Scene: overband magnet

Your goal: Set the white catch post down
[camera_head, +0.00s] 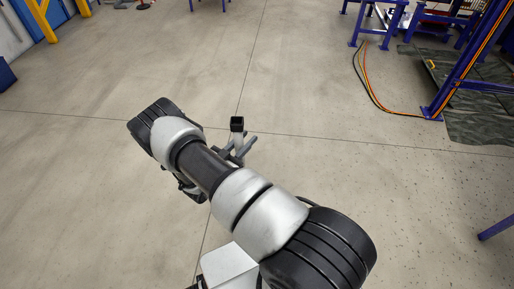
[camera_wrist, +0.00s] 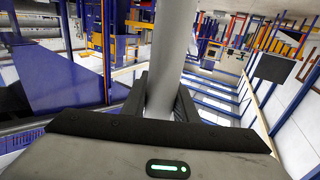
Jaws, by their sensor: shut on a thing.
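The white catch post (camera_wrist: 168,45) is a pale round bar that runs up between the two dark fingers of my gripper (camera_wrist: 160,100) and out of the top of the wrist view. My gripper is shut on it. In the head view, a short piece of the post (camera_head: 238,139) with a black square end shows just beyond my arm, beside grey prongs. My arm hides the rest of the post and most of my gripper there. I cannot tell how far the post's lower end is above the floor.
Bare concrete floor (camera_head: 120,190) lies around my arm. At the upper right are a blue steel frame (camera_head: 455,85), orange and black cables (camera_head: 372,88) on the floor, and a dark mat (camera_head: 480,125). Yellow posts (camera_head: 45,20) stand at the far left.

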